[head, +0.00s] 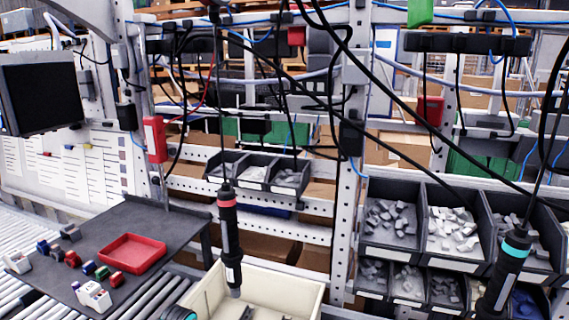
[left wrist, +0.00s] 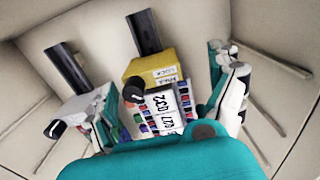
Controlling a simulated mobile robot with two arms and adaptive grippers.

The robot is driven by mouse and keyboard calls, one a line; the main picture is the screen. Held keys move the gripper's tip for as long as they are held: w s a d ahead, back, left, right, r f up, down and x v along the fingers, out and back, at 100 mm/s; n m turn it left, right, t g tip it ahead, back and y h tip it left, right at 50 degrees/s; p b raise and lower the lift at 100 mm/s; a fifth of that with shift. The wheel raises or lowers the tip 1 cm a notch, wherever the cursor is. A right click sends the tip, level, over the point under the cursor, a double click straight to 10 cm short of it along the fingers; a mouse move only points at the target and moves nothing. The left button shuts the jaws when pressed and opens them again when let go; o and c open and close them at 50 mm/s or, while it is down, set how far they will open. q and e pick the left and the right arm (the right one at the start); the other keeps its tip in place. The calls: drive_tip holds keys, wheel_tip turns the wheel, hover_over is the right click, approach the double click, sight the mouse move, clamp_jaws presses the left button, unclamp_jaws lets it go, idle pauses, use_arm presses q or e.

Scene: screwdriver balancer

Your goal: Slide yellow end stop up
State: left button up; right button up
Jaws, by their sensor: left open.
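The yellow end stop (left wrist: 152,68) shows in the left wrist view, a block with printed labels, at the near end of a dark bar (left wrist: 145,32). A dark round knob or screw (left wrist: 134,90) overlaps its lower left. Just below it is a white labelled block (left wrist: 160,109) with rows of coloured parts. My left gripper (left wrist: 155,95) is open, with one finger on each side of these blocks. I cannot tell whether either finger touches them. In the head view I cannot make out the end stop. My right gripper is in neither view.
A grey block (left wrist: 92,107) and a second dark bar (left wrist: 68,68) are close to the left finger. Cream walls surround them. In the head view, a screwdriver (head: 229,240) hangs over a cream box (head: 290,282). Another screwdriver (head: 505,272) hangs at the right before parts bins.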

use_arm(q)
drive_tip(key=shift+r, duration=0.1)
wheel_tip(320, 180, up, 6)
drive_tip(key=p, duration=0.5)
drive_tip(key=shift+s, duration=0.15)
drive_tip(key=r, duration=0.5)
drive_tip(key=shift+s+a+r, duration=0.1)
drive_tip(key=shift+s+r, duration=0.1)
drive_tip(key=shift+r, duration=0.05)
